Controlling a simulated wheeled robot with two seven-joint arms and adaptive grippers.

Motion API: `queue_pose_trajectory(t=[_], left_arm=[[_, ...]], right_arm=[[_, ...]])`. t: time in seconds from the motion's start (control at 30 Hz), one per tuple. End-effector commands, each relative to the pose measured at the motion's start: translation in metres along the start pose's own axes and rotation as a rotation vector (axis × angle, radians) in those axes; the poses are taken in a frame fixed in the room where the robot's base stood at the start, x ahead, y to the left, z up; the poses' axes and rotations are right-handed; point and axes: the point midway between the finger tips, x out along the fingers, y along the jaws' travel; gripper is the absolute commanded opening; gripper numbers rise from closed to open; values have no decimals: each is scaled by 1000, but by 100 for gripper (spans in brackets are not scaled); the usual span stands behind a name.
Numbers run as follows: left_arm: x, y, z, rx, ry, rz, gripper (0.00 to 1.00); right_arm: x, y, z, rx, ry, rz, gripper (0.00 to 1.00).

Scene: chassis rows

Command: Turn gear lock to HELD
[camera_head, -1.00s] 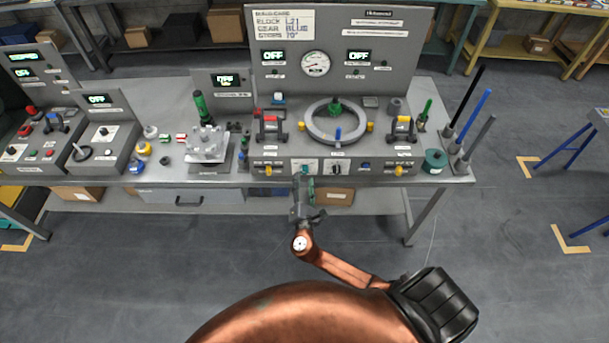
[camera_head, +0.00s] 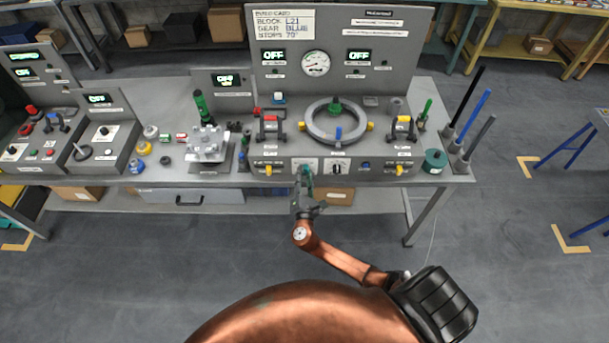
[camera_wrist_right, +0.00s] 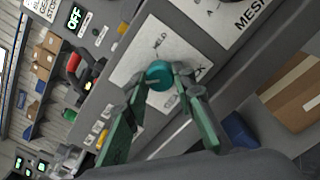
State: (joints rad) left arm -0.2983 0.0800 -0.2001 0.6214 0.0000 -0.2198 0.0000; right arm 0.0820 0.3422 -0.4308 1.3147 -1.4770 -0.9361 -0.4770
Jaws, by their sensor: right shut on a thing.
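The gear lock is a round teal knob (camera_wrist_right: 159,75) on a white plate (camera_wrist_right: 130,70) in the right wrist view. The word HELD is printed on the plate above the knob. Other lettering at its lower right is partly covered by a finger. My right gripper (camera_wrist_right: 161,80) has one green finger on each side of the knob and is shut on it. In the head view the right gripper (camera_head: 305,174) reaches the console's front panel (camera_head: 270,174) from below and mostly hides the knob. Which way the knob points is unclear. My left gripper is not in view.
Right of the knob is a white plate with a black knob (camera_head: 337,169). Above, the console top carries a grey ring wheel (camera_head: 313,132) and red (camera_head: 270,120) and yellow (camera_head: 403,122) handles. The floor in front is clear.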

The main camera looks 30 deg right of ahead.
Motion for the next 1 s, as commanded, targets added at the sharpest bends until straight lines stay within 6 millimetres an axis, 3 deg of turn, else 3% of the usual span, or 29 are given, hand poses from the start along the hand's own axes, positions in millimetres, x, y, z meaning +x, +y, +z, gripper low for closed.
queue_pose_trajectory(t=[0.2, 0.47, 1.0], left_arm=[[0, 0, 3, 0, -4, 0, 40], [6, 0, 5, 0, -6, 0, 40], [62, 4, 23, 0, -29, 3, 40]], right_arm=[[0, 0, 0, 0, 0, -1, 0], [0, -2, -2, 30, 0, -1, 0], [0, -5, -6, 425, 0, -3, 0]])
